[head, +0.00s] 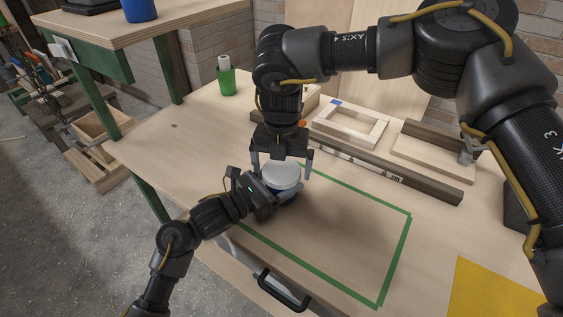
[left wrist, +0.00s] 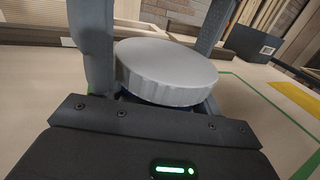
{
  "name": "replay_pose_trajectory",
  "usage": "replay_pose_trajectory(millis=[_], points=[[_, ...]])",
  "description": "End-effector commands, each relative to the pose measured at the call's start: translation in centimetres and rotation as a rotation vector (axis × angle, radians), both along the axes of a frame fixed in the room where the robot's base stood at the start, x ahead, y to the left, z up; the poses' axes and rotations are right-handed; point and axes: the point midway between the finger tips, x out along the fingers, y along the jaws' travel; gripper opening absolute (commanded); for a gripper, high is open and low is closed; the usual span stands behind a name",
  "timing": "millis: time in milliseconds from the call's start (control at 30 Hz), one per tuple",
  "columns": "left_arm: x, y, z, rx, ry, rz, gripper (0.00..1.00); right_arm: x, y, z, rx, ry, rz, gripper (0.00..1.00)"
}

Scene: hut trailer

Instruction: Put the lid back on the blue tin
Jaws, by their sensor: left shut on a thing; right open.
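The blue tin (head: 288,198) stands on the workbench at the upper-left corner of a green tape outline. My left gripper (head: 276,196) is shut on its side from the left. The round grey-white lid (head: 282,174) is on top of the tin; it also shows in the left wrist view (left wrist: 165,72), with a sliver of blue below it. Whether it is fully seated I cannot tell. My right gripper (head: 282,157) points down right above the lid, its fingers open at either side of it. Most of the tin is hidden by the left gripper and the lid.
The green tape outline (head: 410,235) encloses clear bench. Behind it lie a long dark-edged rail (head: 385,170) and wooden frames (head: 350,122). A green cup (head: 226,82) stands at the back left. A yellow sheet (head: 490,290) is at the right front; a drawer handle (head: 282,290) juts out in front.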

Motion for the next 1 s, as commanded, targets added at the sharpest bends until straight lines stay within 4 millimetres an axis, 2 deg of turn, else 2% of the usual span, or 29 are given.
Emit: replay_pose_trajectory(millis=[67, 400, 533, 667, 800, 900, 1000], points=[[0.00, 0.00, -0.01, 0.000, 0.000, 0.000, 0.03, -0.01, 0.01, 0.01, 0.000, 0.000, 0.000, 1.00], [0.00, 0.00, -0.01, 0.000, 0.000, 0.000, 0.03, 0.00, 0.01, 0.05, 0.000, 0.000, 0.000, 0.59], [0.00, 0.00, -0.02, 0.000, 0.000, 0.000, 0.03, -0.02, 0.09, 0.00, 0.003, 0.001, -0.065, 0.59], [-0.01, -0.01, -0.02, 0.000, 0.000, 0.000, 0.03, -0.06, 0.13, -0.07, 0.004, 0.004, -0.342, 0.59], [-0.01, -0.01, -0.01, 0.001, 0.001, 0.000, 0.03, -0.06, 0.13, -0.07, 0.002, 0.004, -0.726, 0.59], [-0.01, -0.02, -0.01, 0.001, 0.001, 0.000, 0.03, -0.02, 0.11, -0.01, 0.002, 0.002, -0.944, 0.59], [-0.02, -0.03, -0.02, 0.001, 0.001, -0.001, 0.03, 0.00, 0.07, 0.01, 0.001, 0.000, -1.042, 0.59]])
